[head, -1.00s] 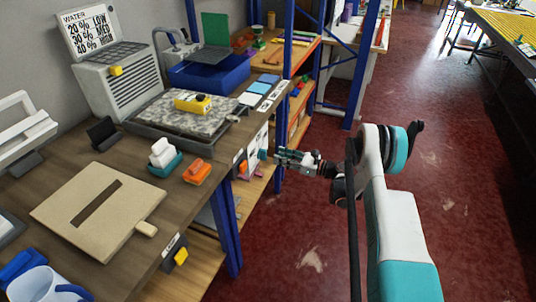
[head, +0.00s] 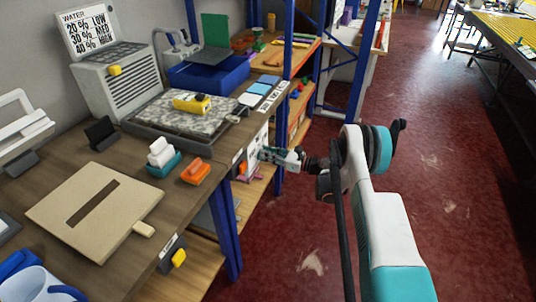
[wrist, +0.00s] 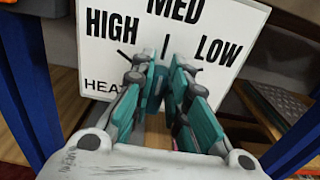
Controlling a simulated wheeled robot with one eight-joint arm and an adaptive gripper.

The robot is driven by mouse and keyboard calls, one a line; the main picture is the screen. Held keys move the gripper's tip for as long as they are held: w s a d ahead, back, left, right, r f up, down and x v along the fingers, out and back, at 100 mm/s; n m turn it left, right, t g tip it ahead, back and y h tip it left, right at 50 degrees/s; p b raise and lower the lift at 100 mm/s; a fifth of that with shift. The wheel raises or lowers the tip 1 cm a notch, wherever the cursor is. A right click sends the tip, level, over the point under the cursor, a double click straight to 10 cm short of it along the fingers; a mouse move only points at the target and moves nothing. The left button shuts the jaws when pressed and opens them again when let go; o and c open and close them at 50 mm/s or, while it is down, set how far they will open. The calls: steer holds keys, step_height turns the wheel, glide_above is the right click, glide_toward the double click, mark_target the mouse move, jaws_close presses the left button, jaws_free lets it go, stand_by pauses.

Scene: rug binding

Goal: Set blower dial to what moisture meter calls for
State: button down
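A white dial panel (wrist: 130,30) fills the upper wrist view, marked HIGH at left, MED at top and LOW at right, with a partly covered "HEA…" word below.
A chart (head: 98,33) reads WATER 20% LOW, 30% MED, 40% HIGH above a grey louvred box (head: 120,80). Blue rack posts (head: 226,225) stand near my gripper, on both sides in the wrist view. The red floor (head: 450,200) at right is largely clear.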

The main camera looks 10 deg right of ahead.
steer(key=shift+n, duration=0.3)
steer(key=n, duration=0.3)
steer(key=s+n, duration=0.1)
steer(key=n, duration=0.3)
steer(key=a+f+n, duration=0.1)
steer(key=n, duration=0.3)
steer(key=shift+s, duration=0.25)
steer(key=shift+f+n, duration=0.1)
steer(key=shift+n, duration=0.2)
stand_by(0.4)
steer(key=c, duration=1.6)
jaws_free()
steer(key=shift+o, duration=0.2)
steer(key=v, duration=1.2)
